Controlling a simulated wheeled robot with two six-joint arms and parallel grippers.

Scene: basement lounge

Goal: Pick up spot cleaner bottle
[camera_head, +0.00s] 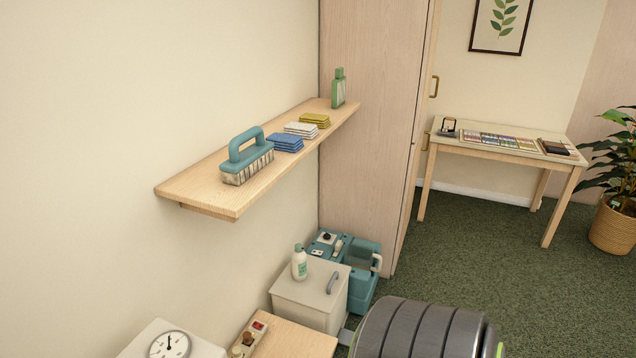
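Two bottles are in the head view, and I cannot read their labels to tell which is the spot cleaner. A white bottle (299,263) with a greenish label stands upright on the lid of a pale box (301,292) on the floor by the wall. A green bottle (338,88) with a pale label stands upright at the far end of the wooden wall shelf (202,189). Neither of my grippers is in view.
A teal-handled brush (246,157) and blue (285,142), white (301,130) and yellow (315,119) cloth stacks line the shelf. A teal machine (362,285) stands behind the pale box. A dark ribbed cylinder (420,330) is at the bottom. Carpet (480,260) is clear to the right.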

